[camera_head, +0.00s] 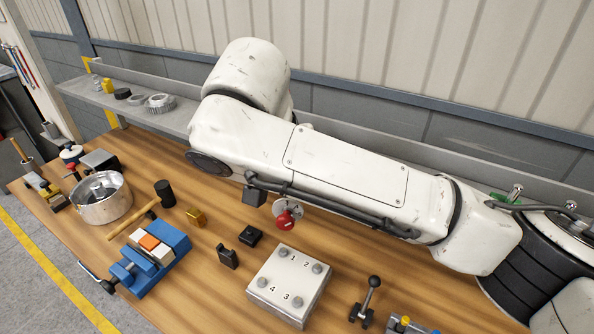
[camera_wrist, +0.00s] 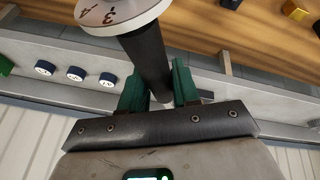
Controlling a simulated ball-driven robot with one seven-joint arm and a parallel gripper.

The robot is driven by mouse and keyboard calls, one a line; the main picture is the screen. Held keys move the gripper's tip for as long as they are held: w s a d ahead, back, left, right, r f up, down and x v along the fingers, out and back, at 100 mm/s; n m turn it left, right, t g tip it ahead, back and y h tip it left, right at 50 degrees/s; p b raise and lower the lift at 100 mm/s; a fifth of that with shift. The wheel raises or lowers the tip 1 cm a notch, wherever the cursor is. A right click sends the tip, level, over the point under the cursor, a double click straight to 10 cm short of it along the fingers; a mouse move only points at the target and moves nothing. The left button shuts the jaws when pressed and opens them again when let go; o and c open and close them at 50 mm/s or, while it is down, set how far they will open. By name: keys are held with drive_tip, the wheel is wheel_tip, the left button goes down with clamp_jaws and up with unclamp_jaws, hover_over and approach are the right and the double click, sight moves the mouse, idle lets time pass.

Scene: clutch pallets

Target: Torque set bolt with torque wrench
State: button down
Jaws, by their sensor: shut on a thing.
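In the wrist view my gripper (camera_wrist: 158,86) has its two green fingers shut around the lower end of a black cylindrical handle (camera_wrist: 148,58). A pale round dial (camera_wrist: 115,14) with dark numerals sits at the handle's other end, partly cut off by the frame; this looks like the torque wrench. In the head view my arm hides my gripper and most or all of the held tool. A grey metal block (camera_head: 277,307) with bolts in its top, numbered 1 to 4, stands on the bench front. The held tool's working end is not visible.
The wooden bench (camera_head: 225,268) holds a blue vise (camera_head: 168,247), a mallet (camera_head: 136,218), a metal pot (camera_head: 102,198) and small black blocks (camera_head: 249,236). A red knob (camera_head: 285,220) shows below my arm. A black-knobbed lever (camera_head: 369,296) stands right of the numbered block. A grey shelf (camera_head: 182,118) runs behind.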

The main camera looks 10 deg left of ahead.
drive_tip(key=shift+a+r, duration=0.2)
drive_tip(key=shift+a+f+m+h+p, duration=0.1)
drive_tip(key=shift+a+m+h+p, duration=0.2)
drive_tip(key=shift+a+m+p, duration=0.45)
drive_tip(key=shift+a+g, duration=0.3)
drive_tip(key=shift+a, duration=0.05)
drive_tip(key=shift+w+a+m, duration=0.2)
drive_tip(key=shift+a+m, duration=0.65)
drive_tip(key=shift+a, duration=0.1)
drive_tip(key=shift+a+h, duration=0.2)
drive_tip(key=shift+h, duration=0.1)
drive_tip(key=shift+d+n, duration=0.3)
drive_tip(key=shift+d, duration=0.1)
